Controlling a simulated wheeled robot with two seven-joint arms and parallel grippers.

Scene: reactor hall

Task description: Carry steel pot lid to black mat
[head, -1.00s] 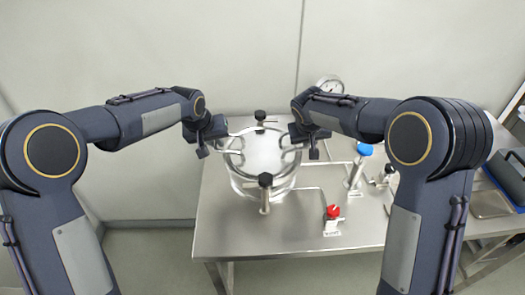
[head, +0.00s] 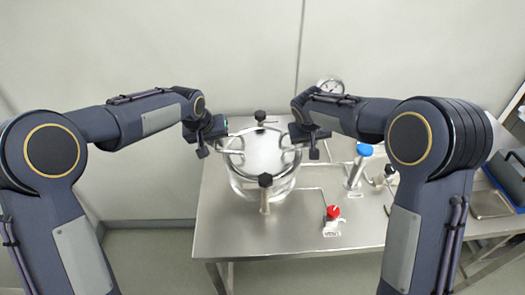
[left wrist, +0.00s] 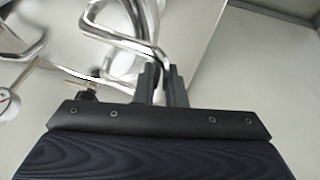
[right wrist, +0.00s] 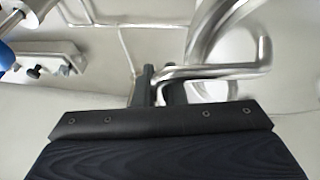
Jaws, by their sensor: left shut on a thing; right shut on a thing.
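The steel pot lid (head: 262,150) lies over the round pot (head: 248,190) on the steel table, in the middle of the head view. It has a bent bar handle on each side. My left gripper (head: 214,143) is shut on the left handle, which shows between its fingers in the left wrist view (left wrist: 163,85). My right gripper (head: 303,140) is shut on the right handle, seen in the right wrist view (right wrist: 160,88). Whether the lid touches the pot's rim or is just clear of it, I cannot tell. I cannot make out a black mat.
Black-knobbed posts stand behind (head: 260,116) and in front (head: 265,181) of the lid. A red-knobbed valve (head: 332,212), a blue-capped fitting (head: 364,150) and a gauge (head: 330,85) are to the right. The table's (head: 285,236) front is clear. A tray (head: 490,205) lies far right.

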